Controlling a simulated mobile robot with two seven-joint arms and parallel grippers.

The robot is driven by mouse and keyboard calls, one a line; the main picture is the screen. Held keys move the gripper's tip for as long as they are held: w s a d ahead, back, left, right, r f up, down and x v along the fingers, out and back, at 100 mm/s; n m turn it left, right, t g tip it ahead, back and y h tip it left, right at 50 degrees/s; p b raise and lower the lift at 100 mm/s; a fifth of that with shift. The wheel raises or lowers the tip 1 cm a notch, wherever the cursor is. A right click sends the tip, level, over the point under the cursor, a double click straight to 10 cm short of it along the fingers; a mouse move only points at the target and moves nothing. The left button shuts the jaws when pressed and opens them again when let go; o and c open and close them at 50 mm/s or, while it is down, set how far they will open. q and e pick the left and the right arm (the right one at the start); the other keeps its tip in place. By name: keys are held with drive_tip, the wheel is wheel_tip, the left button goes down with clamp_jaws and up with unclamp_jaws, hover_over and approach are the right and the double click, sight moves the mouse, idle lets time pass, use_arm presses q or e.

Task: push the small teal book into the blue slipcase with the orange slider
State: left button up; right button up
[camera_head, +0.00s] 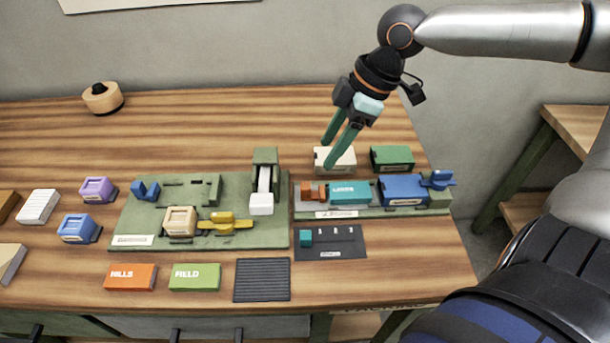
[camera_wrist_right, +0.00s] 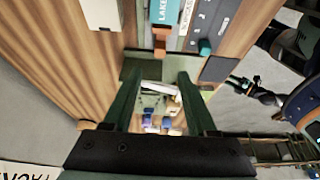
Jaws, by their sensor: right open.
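The small teal book (camera_head: 350,192) lies on the grey-green rail board, between the orange slider (camera_head: 313,191) on its left and the blue slipcase (camera_head: 405,190) on its right. The book appears outside the slipcase, with its lettering facing up. My right gripper (camera_head: 328,154) is open and empty, pointing down above the area just behind the slider and book, touching neither as far as I can tell. In the right wrist view, the open fingers (camera_wrist_right: 157,80) stand below the orange slider (camera_wrist_right: 160,38) and the teal book (camera_wrist_right: 162,10). My left gripper is out of view.
A cream block (camera_head: 335,161) and a green box (camera_head: 392,158) stand behind the rail board (camera_head: 440,208). A blue lever (camera_head: 438,179) sits at the slipcase's right end. A green fixture board (camera_head: 140,215) lies left; a dark panel (camera_head: 345,245) lies in front. The back-left table is mostly clear.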

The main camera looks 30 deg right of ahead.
sight(306, 185)
drive_tip(key=b+x, duration=0.1)
drive_tip(key=x, duration=0.9)
drive_tip(key=shift+w+a+f+b, duration=0.1)
drive_tip(key=shift+f+b, duration=0.1)
drive_tip(key=shift+b, duration=0.15)
clamp_jaws()
drive_tip(key=shift+r, duration=0.1)
idle(0.8)
